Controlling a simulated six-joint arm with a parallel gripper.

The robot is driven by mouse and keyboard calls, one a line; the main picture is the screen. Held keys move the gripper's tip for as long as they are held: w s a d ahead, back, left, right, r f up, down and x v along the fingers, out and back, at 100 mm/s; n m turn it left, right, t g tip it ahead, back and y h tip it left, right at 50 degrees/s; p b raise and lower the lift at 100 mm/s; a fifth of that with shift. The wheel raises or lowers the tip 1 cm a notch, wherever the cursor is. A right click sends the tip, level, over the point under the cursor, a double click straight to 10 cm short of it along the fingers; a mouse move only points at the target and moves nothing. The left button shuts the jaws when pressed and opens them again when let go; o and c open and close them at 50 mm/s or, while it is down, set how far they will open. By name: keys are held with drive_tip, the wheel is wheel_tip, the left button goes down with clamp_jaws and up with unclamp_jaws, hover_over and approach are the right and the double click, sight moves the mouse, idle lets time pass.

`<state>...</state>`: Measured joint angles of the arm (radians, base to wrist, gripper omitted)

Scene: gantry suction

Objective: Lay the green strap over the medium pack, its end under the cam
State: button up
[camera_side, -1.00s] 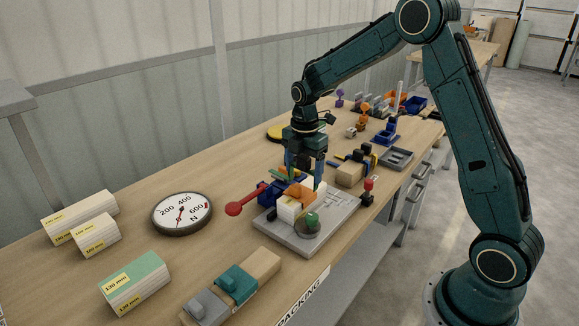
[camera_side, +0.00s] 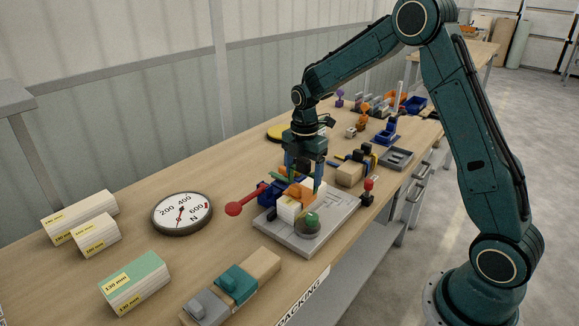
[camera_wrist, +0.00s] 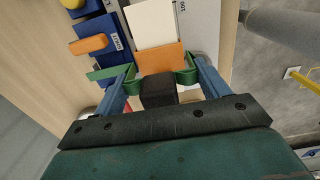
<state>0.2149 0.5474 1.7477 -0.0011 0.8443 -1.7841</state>
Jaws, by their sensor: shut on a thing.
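The medium pack (camera_side: 289,209) is a white block with an orange piece on top, on a grey base plate (camera_side: 285,232). In the wrist view the pack (camera_wrist: 153,22) lies just beyond my fingers. My gripper (camera_side: 305,182) is over the pack, fingers pointing down. In the wrist view my gripper (camera_wrist: 163,86) is shut on the green strap (camera_wrist: 107,74), which spans across the orange piece (camera_wrist: 160,57), one end reaching left. A blue cam block (camera_wrist: 97,38) with an orange tab stands beside the pack. I cannot tell whether the strap's end is under the cam.
A red lever (camera_side: 234,208) sticks out left of the fixture. A round dial (camera_side: 182,212) stands left. Labelled packs (camera_side: 135,284) and a wooden block with clamps (camera_side: 237,282) lie in front. A strapped box (camera_side: 350,174) stands behind right.

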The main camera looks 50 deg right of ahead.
sight(303, 186)
drive_tip(key=shift+f, duration=2.75)
idle(0.3)
drive_tip(key=o, duration=1.1)
drive_tip(key=shift+r, duration=0.1)
wheel_tip(303, 186, up, 14)
drive_tip(key=shift+f, duration=0.2)
idle(0.4)
